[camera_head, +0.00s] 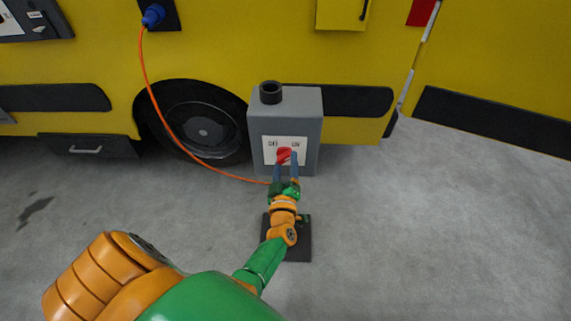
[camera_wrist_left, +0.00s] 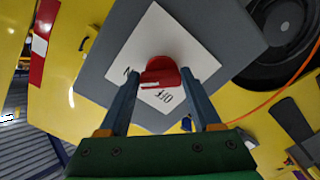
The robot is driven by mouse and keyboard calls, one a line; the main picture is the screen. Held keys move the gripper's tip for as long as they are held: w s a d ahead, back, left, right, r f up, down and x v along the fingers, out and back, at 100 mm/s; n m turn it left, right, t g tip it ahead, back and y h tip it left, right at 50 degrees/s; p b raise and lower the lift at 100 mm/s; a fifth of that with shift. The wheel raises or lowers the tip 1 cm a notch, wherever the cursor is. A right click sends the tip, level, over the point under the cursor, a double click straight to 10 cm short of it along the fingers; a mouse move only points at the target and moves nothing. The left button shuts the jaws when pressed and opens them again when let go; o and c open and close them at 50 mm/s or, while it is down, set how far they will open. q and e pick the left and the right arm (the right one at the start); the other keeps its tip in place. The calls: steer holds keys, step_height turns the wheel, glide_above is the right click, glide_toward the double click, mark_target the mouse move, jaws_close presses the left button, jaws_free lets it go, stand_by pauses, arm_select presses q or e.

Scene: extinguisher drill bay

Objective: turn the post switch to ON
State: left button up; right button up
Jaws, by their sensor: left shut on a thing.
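The post switch is a red knob (camera_head: 284,153) on a white label plate (camera_head: 270,157) on the front of a grey post box (camera_head: 312,108). OFF is printed at the plate's left and ON at its right. My left gripper (camera_head: 285,161) reaches the knob from below and is shut on it. In the left wrist view the two blue-grey fingers of the left gripper (camera_wrist_left: 159,76) stand on either side of the red knob (camera_wrist_left: 162,70). The OFF print shows beside it; the ON print is partly hidden. I cannot tell which way the knob points. My right gripper is not in view.
A yellow vehicle (camera_head: 225,55) with a black wheel (camera_head: 203,130) stands behind the box. An orange cable (camera_head: 155,92) hangs from a blue plug (camera_head: 153,15) and runs toward the box. A dark plate (camera_head: 298,252) lies on the floor below my arm. Grey floor is clear at the right.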

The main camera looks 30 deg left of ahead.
arm_select(q)
steer(key=o, duration=1.4)
steer(key=shift+f, duration=0.1)
steer(key=p+v, duration=0.2)
steer(key=v, duration=0.5)
steer(key=shift+d, duration=0.1)
